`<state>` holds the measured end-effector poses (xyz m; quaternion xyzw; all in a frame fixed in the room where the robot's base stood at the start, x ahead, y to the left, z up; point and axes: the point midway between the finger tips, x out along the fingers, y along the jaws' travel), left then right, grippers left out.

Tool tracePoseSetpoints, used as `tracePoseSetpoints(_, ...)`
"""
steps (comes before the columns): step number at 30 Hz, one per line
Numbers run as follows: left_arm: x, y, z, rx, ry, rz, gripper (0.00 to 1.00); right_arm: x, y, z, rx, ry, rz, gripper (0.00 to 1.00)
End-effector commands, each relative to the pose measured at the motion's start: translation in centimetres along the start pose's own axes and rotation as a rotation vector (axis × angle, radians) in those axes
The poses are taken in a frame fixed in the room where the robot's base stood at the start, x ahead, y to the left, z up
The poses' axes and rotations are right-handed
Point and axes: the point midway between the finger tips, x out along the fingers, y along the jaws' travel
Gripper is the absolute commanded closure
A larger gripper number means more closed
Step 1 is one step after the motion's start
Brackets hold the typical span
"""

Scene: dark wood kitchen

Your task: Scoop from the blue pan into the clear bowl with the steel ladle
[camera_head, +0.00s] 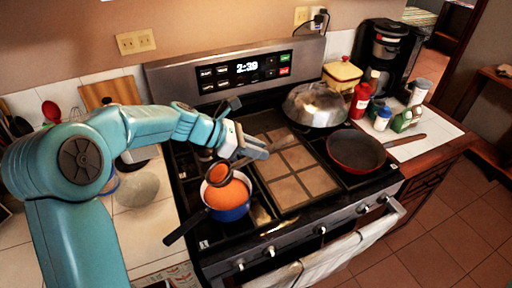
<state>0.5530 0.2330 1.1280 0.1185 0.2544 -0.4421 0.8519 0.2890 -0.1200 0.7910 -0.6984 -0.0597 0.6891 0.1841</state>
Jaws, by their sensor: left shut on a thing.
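The blue pan (229,212) stands on the front left of the stove, its dark handle pointing to the lower left. It holds a heaped orange food (231,192). The steel ladle's dark round head (219,174) is at the pan's far left rim, overlapping the orange food. I cannot tell how deep it sits or whether it is loaded. My left gripper (254,151) is above and behind the pan, shut on the ladle's handle. The clear bowl (137,189) appears as a pale round shape on the white counter left of the stove. My right gripper is out of view.
A red-rimmed pan (356,151) and a pan with a shiny domed lid (317,105) stand on the right of the stove. A tan tiled griddle (288,172) lies between. Bottles and a coffee maker (385,55) stand on the right counter.

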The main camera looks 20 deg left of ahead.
Motion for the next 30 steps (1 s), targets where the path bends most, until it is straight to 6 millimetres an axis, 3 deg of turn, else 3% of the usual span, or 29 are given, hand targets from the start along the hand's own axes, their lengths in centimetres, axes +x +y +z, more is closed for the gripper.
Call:
tracePoseSetpoints(1,-0.2,-0.1,0.6,0.000,0.010,-0.002,1.00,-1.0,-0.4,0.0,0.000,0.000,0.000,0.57)
tracePoseSetpoints(12,0.1,-0.1,1.9,0.001,0.088,-0.001,1.00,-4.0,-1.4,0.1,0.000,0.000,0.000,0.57)
tracePoseSetpoints(30,0.5,-0.1,2.4,-0.002,0.139,0.002,1.00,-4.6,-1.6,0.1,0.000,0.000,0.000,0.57)
